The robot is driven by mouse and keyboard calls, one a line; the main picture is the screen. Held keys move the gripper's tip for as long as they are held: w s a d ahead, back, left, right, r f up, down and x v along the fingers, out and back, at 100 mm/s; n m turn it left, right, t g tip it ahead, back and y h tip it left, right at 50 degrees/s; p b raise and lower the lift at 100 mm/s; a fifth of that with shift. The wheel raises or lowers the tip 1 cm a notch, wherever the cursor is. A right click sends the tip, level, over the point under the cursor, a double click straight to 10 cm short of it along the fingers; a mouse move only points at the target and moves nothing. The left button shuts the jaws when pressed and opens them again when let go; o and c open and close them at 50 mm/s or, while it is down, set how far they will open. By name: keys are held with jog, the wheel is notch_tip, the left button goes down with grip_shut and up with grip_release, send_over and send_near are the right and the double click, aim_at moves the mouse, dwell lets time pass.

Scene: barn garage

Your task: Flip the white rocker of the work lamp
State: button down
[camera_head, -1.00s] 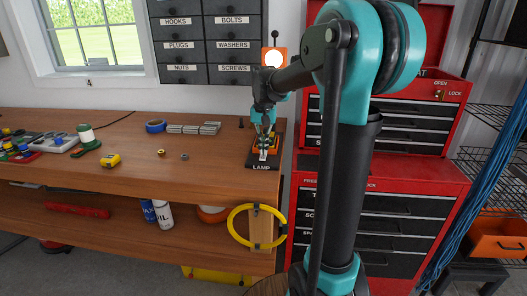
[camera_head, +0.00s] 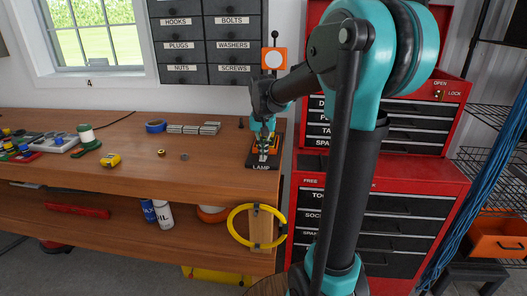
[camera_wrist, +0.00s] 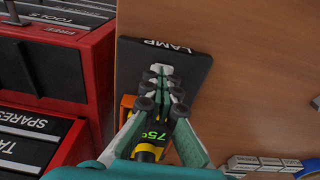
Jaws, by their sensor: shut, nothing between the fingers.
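The work lamp stands on a black base plate (camera_head: 262,164) marked LAMP at the right end of the bench. Its orange head (camera_head: 275,58) has a pale round face that looks dull, not glowing. The white rocker (camera_wrist: 161,68) shows partly in the wrist view, just beyond my fingertips, near the LAMP lettering. My gripper (camera_wrist: 162,92) is shut and empty, pointing down over the base; it also shows in the head view (camera_head: 264,150). The fingertips are at or very close to the rocker; I cannot tell whether they touch. They hide part of it.
A red tool chest (camera_head: 385,215) stands close to the right of the bench (camera_head: 110,188). Small grey blocks (camera_head: 194,128), a blue tape roll (camera_head: 156,126) and a yellow tape measure (camera_head: 110,160) lie left of the lamp. A yellow hose ring (camera_head: 232,225) hangs at the bench end.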

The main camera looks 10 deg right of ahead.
jog(key=shift+w, duration=0.15)
jog(key=shift+w+d+r, duration=0.1)
jog(key=shift+w+d, duration=0.15)
jog(key=shift+w, duration=0.45)
jog(key=shift+r, duration=0.25)
notch_tip(320, 180, up, 14)
jog(key=s, duration=0.1)
jog(key=shift+s+a+f, duration=0.15)
jog(key=shift+a+f, duration=0.05)
jog(key=shift+f, duration=0.05)
